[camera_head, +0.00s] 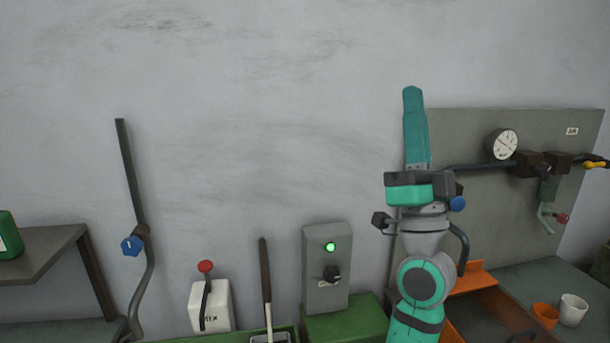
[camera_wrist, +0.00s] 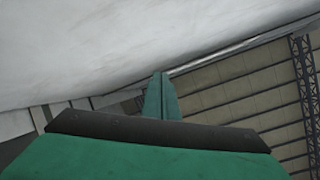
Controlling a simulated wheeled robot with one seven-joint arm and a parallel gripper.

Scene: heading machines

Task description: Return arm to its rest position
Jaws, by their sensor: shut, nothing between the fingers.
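My arm rises in the right half of the head view, with its green and dark grey links upright. My gripper (camera_head: 413,95) points straight up at the top of the arm, in front of the grey wall. Its green fingers are together with nothing between them. In the wrist view my gripper (camera_wrist: 160,78) points up towards the wall and ceiling, its fingers closed and empty. The arm hides part of the panel and bench behind it.
A grey panel (camera_head: 475,130) with a gauge (camera_head: 503,144) and pipes stands at right. An orange cup (camera_head: 545,316) and white cup (camera_head: 573,310) are below. A control box (camera_head: 317,259) with a green light and a red-knobbed lever box (camera_head: 214,315) stand left of the arm.

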